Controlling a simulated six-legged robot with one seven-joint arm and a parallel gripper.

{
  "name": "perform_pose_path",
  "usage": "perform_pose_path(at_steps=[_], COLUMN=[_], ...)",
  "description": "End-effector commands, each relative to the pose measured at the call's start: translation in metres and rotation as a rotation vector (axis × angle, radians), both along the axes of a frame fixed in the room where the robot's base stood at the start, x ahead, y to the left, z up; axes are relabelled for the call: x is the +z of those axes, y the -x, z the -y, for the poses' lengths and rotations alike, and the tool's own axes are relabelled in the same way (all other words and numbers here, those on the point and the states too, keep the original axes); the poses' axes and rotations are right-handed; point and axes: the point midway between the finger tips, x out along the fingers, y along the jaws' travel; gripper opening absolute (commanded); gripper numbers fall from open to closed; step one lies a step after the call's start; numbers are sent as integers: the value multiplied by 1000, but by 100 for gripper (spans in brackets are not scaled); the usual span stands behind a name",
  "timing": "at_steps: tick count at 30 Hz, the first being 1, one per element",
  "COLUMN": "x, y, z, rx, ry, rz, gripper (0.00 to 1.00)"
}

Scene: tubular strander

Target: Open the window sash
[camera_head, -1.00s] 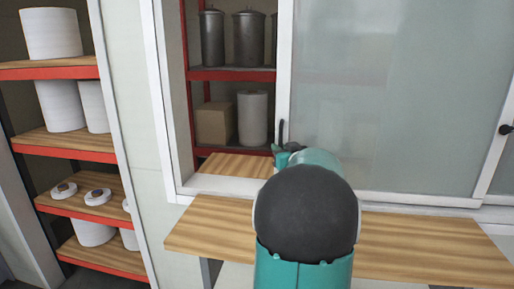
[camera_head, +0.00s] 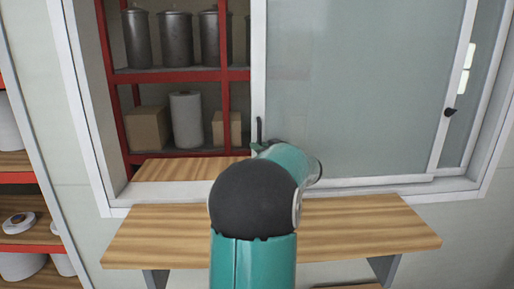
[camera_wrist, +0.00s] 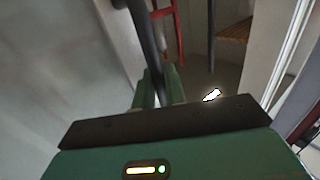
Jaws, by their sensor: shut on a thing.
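The window sash (camera_head: 350,95) is a frosted pane in a white frame. It stands partly open, with a gap on its left showing shelves behind. Its dark upright handle (camera_head: 259,130) is on the sash's left stile. My gripper (camera_head: 262,148) is at the lower part of this handle, mostly hidden behind my own arm. In the wrist view the handle (camera_wrist: 146,45) runs down between the fingers of my gripper (camera_wrist: 157,88), which is shut on it.
A wooden sill board (camera_head: 350,228) juts out below the window. Behind the gap, red shelves (camera_head: 180,75) hold metal canisters (camera_head: 175,40), a white roll (camera_head: 186,120) and boxes. A second dark handle (camera_head: 449,112) is at the right. Another shelf rack (camera_head: 25,188) stands at far left.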

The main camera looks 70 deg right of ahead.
Motion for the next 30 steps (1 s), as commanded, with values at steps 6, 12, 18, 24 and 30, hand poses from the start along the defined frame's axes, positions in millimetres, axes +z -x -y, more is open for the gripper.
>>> perform_pose_path(at_steps=[6, 12, 18, 24, 30], x=[2, 1, 1, 2, 2], y=[0, 1, 21, 59, 96], z=[0, -1, -11, -32, -52], rx=[-2, -1, -4, -5, -4], ry=[2, 2, 2, 3, 2], rz=[2, 1, 0, 2, 2], gripper=[17, 17, 17, 17, 17])
